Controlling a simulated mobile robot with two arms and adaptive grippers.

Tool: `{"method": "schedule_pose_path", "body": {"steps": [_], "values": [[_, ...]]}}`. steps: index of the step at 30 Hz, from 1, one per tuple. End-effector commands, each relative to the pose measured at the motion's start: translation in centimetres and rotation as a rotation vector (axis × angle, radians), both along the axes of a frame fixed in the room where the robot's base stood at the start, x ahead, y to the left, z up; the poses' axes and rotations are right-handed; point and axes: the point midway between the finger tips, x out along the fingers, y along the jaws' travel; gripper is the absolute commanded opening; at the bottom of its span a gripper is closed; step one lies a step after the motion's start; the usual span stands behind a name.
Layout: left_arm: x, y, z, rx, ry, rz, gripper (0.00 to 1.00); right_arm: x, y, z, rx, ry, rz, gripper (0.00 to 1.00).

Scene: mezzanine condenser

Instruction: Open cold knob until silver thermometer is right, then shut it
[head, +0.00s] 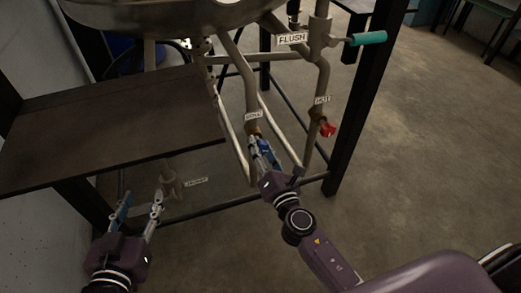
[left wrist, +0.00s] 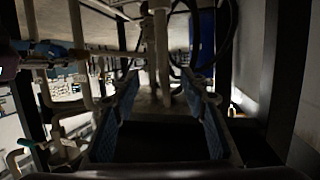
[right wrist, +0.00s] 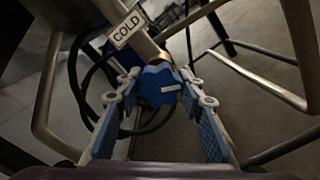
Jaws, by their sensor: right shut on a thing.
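The cold knob (right wrist: 158,85) is a blue handle on a brass valve stem, under a pipe with a COLD label (right wrist: 127,25) in the right wrist view. My right gripper (head: 266,150) has its fingers on either side of this knob and is shut on it; the fingers partly hide the knob in the head view. My left gripper (head: 139,204) is at the lower left in the head view, its fingers apart and empty, near a small pipe fitting with a label. I cannot make out the silver thermometer in any view.
A red knob (head: 328,130) hangs on the pipe right of the cold one. A teal handle (head: 368,38) sits by the FLUSH label (head: 292,38). A dark shelf (head: 110,115) lies at left. Black frame legs and pipes surround the grippers.

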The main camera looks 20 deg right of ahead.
Motion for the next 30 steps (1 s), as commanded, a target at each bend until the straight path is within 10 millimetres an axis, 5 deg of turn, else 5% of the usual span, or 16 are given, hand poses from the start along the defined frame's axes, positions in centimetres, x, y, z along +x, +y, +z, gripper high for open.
{"method": "schedule_pose_path", "body": {"steps": [15,23,30], "values": [[1.3,-1.2,6.5,-0.074,-0.294,-0.019,0.4,-0.1,0.0,-0.1,0.493,0.018,-0.001,0.11],[1.3,-1.3,6.8,-0.076,-0.302,-0.02,0.4,0.0,0.1,0.0,0.737,0.027,-0.001,0.11],[1.2,-1.0,5.1,-0.057,-0.227,-0.015,0.4,0.0,0.1,0.1,0.925,0.033,-0.002,0.11]]}}
